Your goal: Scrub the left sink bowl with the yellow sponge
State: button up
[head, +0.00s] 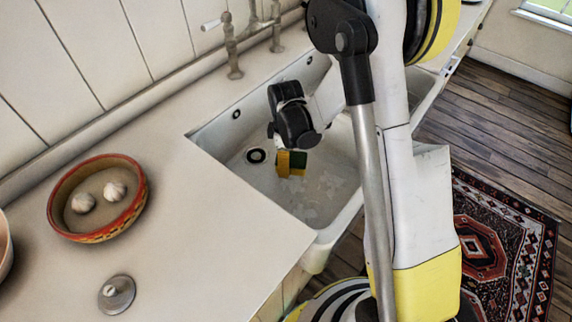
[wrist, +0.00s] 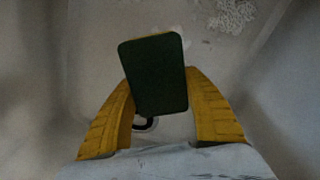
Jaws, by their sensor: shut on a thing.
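The yellow sponge (head: 298,161) has a dark green pad and is inside the left sink bowl (head: 328,185). In the wrist view the green face of the sponge (wrist: 155,75) points toward the camera. My gripper (head: 291,158) reaches down into the bowl. In the wrist view its yellow fingers (wrist: 160,92) are shut on the sponge from both sides. I cannot tell whether the sponge touches the bowl floor. Pale whitish patches lie on the bowl floor, and one shows in the wrist view (wrist: 232,14). The drain (head: 256,156) is left of the gripper.
A faucet (head: 236,60) stands behind the bowl. On the counter (head: 215,235) to the left are a red-rimmed dish (head: 66,222) with two garlic bulbs and a round metal lid (head: 117,294). The bowl walls surround my gripper. My arm hides much of the sink's right side.

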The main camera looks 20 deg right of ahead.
notch_tip(320, 180, up, 13)
jog(key=p, duration=0.7)
jog(key=shift+p, duration=0.4)
